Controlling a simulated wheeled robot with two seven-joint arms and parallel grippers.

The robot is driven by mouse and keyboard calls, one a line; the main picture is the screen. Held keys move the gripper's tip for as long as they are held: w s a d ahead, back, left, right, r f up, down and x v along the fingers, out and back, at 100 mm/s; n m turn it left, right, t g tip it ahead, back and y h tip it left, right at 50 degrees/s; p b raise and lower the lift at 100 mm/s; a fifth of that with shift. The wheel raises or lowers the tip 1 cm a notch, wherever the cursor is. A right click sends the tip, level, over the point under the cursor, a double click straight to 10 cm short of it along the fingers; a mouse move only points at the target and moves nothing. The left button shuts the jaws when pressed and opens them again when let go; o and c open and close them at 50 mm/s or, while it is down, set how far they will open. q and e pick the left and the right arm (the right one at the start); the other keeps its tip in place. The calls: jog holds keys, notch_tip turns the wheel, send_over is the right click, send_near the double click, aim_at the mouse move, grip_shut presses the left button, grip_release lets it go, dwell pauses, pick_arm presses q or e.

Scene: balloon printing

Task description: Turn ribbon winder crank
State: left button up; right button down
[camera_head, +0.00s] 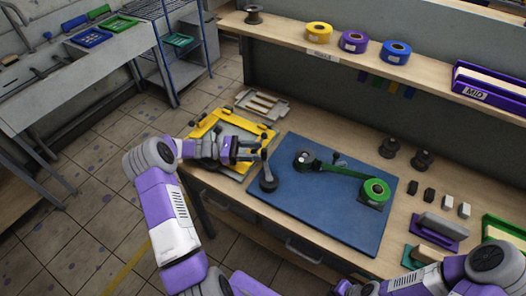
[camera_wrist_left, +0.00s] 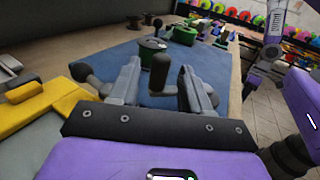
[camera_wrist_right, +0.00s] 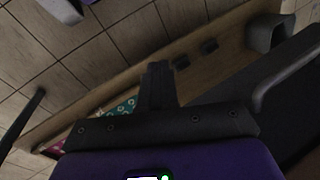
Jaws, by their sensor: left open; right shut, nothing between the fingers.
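The ribbon winder stands on a blue board (camera_head: 330,220), with a dark crank handle (camera_head: 267,178) at its left end. A green ribbon (camera_head: 340,170) runs from a dark hub (camera_head: 304,160) to a green ribbon roll (camera_head: 376,190). My left gripper (camera_head: 250,150) is open just left of the crank handle. In the left wrist view the dark upright crank grip (camera_wrist_left: 159,75) stands between the two spread fingers (camera_wrist_left: 158,85), with no clear contact. My right gripper (camera_wrist_right: 157,85) is shut and empty, low over the front edge of the bench.
A yellow frame (camera_head: 212,130) lies left of the board. Dark spools (camera_head: 389,147), small blocks and a purple tool (camera_head: 438,228) lie to the right. A shelf (camera_head: 370,55) with tape rolls runs behind. Tiled floor is open at the left.

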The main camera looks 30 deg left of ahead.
pick_arm(q)
jog(key=shift+v, duration=1.75)
jog(key=shift+r+n, duration=0.1)
jog(key=shift+n, duration=0.2)
jog(key=c, duration=0.4)
jog(key=s+n+t+y+p, duration=0.1)
jog(key=n, duration=0.2)
jog(key=s+r+n+t+y+p, duration=0.1)
jog(key=n, duration=0.2)
jog(key=s+a+r+n+p, duration=0.1)
jog(key=n+p, duration=0.1)
jog(key=shift+s+a+n+t+y, duration=0.1)
jog(key=shift+s+n+t+y, duration=0.3)
grip_shut()
jog(key=s+n+t+y+p, duration=0.2)
jog(key=s+n+y+p, duration=0.35)
jog(key=n, duration=0.95)
jog(key=shift+y, duration=0.35)
jog(key=b+x, duration=0.1)
jog(key=x, duration=0.3)
jog(key=d+x, duration=0.1)
jog(key=x, duration=0.4)
jog(key=shift+r+b, duration=0.15)
jog(key=shift+b, duration=0.25)
jog(key=shift+w+d, duration=0.3)
jog(key=shift+w, duration=0.15)
